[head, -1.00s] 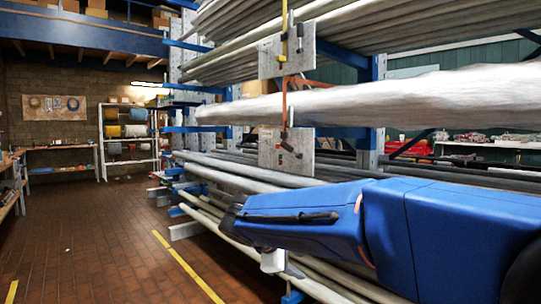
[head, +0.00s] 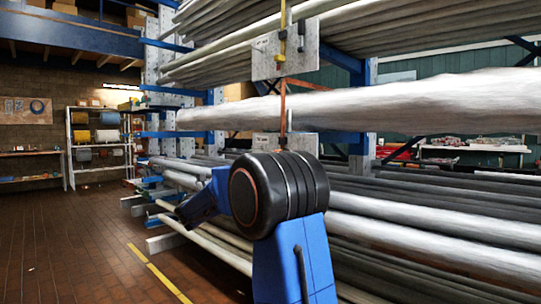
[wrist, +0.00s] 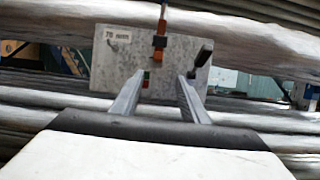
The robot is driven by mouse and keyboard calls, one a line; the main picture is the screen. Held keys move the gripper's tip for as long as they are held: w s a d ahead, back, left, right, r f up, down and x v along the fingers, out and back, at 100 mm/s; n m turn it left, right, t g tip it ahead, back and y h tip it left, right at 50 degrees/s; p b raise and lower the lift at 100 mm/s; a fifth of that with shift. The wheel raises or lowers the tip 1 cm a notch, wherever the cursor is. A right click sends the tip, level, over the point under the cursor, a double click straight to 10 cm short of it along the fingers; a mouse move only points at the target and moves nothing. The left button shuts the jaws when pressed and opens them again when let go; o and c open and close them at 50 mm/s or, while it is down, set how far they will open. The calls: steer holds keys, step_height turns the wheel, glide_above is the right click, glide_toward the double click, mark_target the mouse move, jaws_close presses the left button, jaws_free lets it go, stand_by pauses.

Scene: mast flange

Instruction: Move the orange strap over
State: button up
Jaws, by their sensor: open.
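In the head view a thin orange strap (head: 283,112) hangs in front of the large pale pole (head: 400,108), below an upper grey plate (head: 266,66). Its lower end passes behind my arm. In the wrist view a labelled grey plate (wrist: 118,68) faces me, tilted. An orange strap-like piece (wrist: 159,42) with a dark buckle-like part hangs down its front, and a dark peg (wrist: 203,56) stands to its right. My gripper (wrist: 158,84) is open, its fingers apart below the strap piece, nothing visible between them. My gripper is hidden in the head view.
Racks of long pipes (head: 420,215) fill the right side, with blue uprights (head: 361,110) behind. A lower plate (head: 268,140) is mostly hidden by my arm. Open brick floor (head: 80,240) with a yellow line lies to the left.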

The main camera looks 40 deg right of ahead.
steer(key=x, duration=1.7)
steer(key=shift+w+d+r, duration=0.15)
steer(key=shift+w+r, duration=0.1)
steer(key=shift+w, duration=0.05)
